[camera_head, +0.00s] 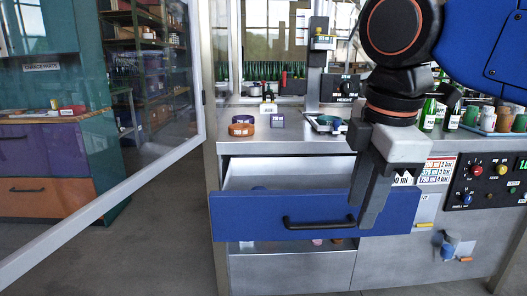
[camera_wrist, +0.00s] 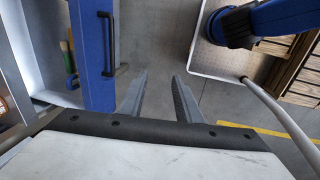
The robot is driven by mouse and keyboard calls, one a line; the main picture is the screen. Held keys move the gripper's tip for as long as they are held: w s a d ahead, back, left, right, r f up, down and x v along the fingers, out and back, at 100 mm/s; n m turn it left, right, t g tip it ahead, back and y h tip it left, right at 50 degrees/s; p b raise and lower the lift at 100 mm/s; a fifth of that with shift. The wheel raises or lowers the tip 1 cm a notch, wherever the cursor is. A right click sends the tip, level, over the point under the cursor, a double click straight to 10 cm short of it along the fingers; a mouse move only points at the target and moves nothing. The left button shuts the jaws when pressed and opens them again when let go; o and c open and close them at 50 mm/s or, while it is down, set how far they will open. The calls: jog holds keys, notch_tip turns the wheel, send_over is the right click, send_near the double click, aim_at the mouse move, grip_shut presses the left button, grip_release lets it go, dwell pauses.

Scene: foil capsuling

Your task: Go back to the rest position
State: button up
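My gripper (camera_head: 366,200) hangs in front of the blue drawer front (camera_head: 255,218) at its right part, fingers pointing down. In the wrist view my gripper (camera_wrist: 160,88) has its two fingers spread apart with only floor between them, so it is open and empty. The blue drawer is pulled out, with its black handle (camera_head: 318,222) left of the fingers. In the wrist view the blue drawer front (camera_wrist: 92,60) and its handle (camera_wrist: 108,45) lie left of the fingers, apart from them.
A clear door (camera_head: 130,170) with a grey frame stands swung out at the left. A control panel (camera_head: 490,180) is at the right. Open floor (camera_head: 150,235) lies at lower left.

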jog(key=d+f+m+t, duration=0.1)
jog(key=d+f+m, duration=0.3)
jog(key=f+m, duration=0.2)
jog(key=d+f+m, duration=0.5)
jog(key=f+m, duration=0.1)
jog(key=f, duration=0.5)
jog(key=d+f+m+t, duration=0.1)
jog(key=d+f+m, duration=0.3)
jog(key=f+m, duration=0.2)
notch_tip(320, 180, down, 3)
jog(key=shift+d+r+t, duration=0.15)
jog(key=shift+r+t, duration=0.05)
jog(key=shift+t, duration=0.1)
